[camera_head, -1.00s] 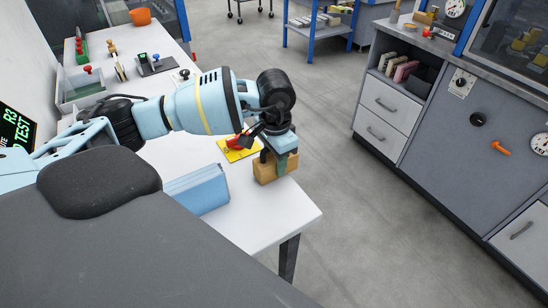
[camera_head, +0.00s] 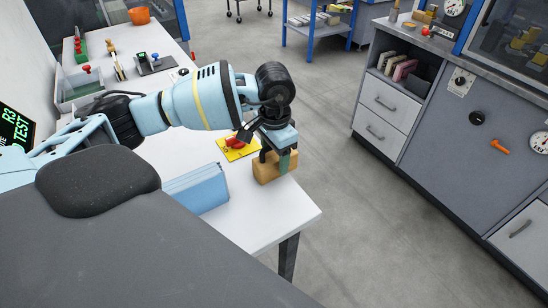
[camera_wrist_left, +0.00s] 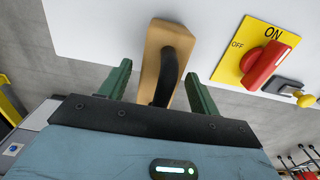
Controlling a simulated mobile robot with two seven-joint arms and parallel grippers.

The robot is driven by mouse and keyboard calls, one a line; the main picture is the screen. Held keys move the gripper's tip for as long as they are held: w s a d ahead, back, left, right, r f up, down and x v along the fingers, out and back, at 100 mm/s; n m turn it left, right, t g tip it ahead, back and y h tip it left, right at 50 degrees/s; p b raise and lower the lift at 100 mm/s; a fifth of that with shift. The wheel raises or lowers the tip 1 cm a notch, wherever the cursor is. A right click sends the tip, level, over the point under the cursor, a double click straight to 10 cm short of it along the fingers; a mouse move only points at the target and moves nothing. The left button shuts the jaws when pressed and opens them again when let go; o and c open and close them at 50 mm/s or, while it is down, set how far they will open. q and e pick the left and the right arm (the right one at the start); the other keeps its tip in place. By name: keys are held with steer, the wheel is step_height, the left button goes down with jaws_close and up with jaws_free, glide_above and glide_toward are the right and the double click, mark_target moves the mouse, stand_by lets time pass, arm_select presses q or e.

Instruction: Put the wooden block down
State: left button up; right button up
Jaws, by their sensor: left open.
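The wooden block (camera_head: 268,172) is light brown and rests on the white table near its right edge. In the left wrist view the block (camera_wrist_left: 156,58) shows a dark curved handle on its face. My left gripper (camera_head: 277,158) is over the block, its green fingers reaching down by it. In the wrist view the left gripper (camera_wrist_left: 160,80) is open, with a finger on either side of the block and gaps between. The gripper hides part of the block in the head view. My right gripper is not in view.
A yellow plate with a red switch (camera_head: 238,147) lies just behind the block. A light blue box-like item (camera_head: 196,188) stands left of it on the white table (camera_head: 258,218). Small tools and an orange bowl (camera_head: 139,15) are farther back. Floor is open to the right.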

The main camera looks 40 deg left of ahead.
arm_select(q)
step_height(320, 180, up, 11)
steer(key=shift+f, duration=0.1)
stand_by(0.3)
stand_by(0.4)
